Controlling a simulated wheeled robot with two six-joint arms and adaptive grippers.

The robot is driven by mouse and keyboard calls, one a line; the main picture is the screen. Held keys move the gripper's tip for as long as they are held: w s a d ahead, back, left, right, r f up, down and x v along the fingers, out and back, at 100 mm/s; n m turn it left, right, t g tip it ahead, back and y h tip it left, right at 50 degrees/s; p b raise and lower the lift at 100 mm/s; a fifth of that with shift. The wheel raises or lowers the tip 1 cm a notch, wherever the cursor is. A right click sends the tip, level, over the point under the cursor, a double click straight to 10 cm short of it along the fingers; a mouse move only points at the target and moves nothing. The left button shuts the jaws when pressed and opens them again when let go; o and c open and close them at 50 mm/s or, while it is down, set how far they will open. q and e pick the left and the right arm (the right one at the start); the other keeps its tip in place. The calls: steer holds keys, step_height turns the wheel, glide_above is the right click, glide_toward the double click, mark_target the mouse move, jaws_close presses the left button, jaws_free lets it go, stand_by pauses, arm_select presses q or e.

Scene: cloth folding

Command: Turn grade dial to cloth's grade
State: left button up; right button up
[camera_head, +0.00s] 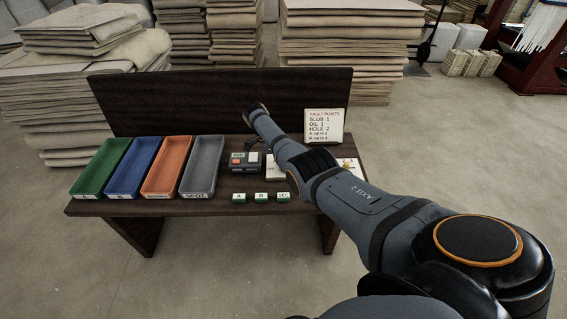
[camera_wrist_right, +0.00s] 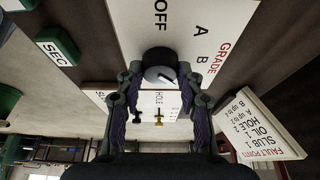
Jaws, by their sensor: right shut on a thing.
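The grade dial is a dark round knob (camera_wrist_right: 158,66) on a white panel (camera_wrist_right: 140,30) marked GRADE, OFF, A and B in the right wrist view. A pale line shows on the knob's lower right; I cannot tell which mark it points to. My right gripper (camera_wrist_right: 162,76) is shut on the knob, a finger on either side. In the head view my right arm reaches across the table and hides the dial and most of the panel. My left gripper is not in view. I cannot pick out the cloth being graded.
The dark table (camera_head: 215,205) carries green (camera_head: 101,168), blue (camera_head: 134,168), orange (camera_head: 167,167) and grey (camera_head: 202,167) trays, small green blocks (camera_head: 261,197), and a grey box (camera_head: 244,162). A fault-points card (camera_head: 324,126) stands at the back. Cloth stacks (camera_head: 345,50) stand behind.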

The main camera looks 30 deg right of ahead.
steer(key=o, duration=1.2)
steer(key=v, duration=1.2)
